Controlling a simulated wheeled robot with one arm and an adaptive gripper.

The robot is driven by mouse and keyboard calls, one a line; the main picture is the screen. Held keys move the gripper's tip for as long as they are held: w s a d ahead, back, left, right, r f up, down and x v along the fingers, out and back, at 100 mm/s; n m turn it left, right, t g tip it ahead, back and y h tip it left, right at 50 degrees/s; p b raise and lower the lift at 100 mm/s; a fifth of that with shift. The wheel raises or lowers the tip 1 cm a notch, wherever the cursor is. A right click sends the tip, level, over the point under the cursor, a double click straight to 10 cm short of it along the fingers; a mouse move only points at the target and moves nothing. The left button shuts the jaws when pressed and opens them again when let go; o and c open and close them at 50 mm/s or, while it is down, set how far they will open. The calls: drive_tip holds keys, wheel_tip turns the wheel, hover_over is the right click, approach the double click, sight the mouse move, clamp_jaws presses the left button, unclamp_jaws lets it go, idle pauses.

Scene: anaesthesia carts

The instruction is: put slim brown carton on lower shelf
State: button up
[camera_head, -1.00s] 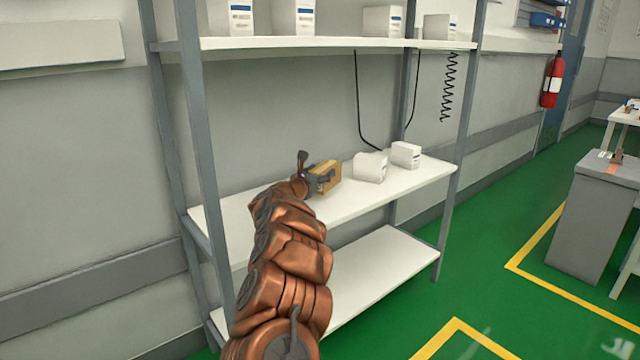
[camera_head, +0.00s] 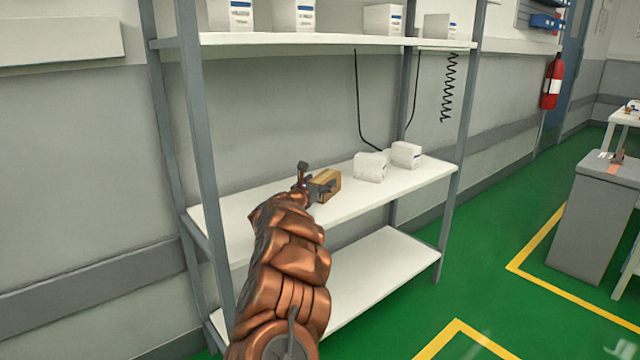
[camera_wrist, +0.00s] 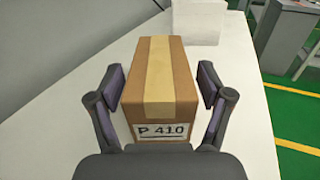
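The slim brown carton (camera_head: 326,184) has a tan tape strip and a label reading "P 410", clear in the wrist view (camera_wrist: 160,85). It sits upright at the middle board (camera_head: 352,204) of the shelving unit, left of two white boxes. My gripper (camera_head: 313,183) is at the carton's near left end. In the wrist view my gripper's fingers (camera_wrist: 161,88) stand on either side of the carton, with narrow gaps showing, so they look open around it. The carton's underside is hidden.
Two white boxes (camera_head: 370,166) (camera_head: 406,155) stand on the middle board to the right. The top board (camera_head: 330,42) holds several white boxes. The bottom board (camera_head: 385,262) is bare where seen. Grey uprights (camera_head: 200,130) flank my arm. Middle board is clear left of the carton.

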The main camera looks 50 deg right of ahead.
drive_tip(key=shift+o, duration=0.2)
drive_tip(key=shift+a+r, duration=0.15)
drive_tip(key=shift+s+a+p, duration=0.25)
drive_tip(key=shift+a+p, duration=0.05)
drive_tip(key=shift+a, duration=1.5)
drive_tip(key=shift+s+a+p, duration=0.2)
drive_tip(key=shift+a+p, duration=0.1)
drive_tip(key=shift+a, duration=1.5)
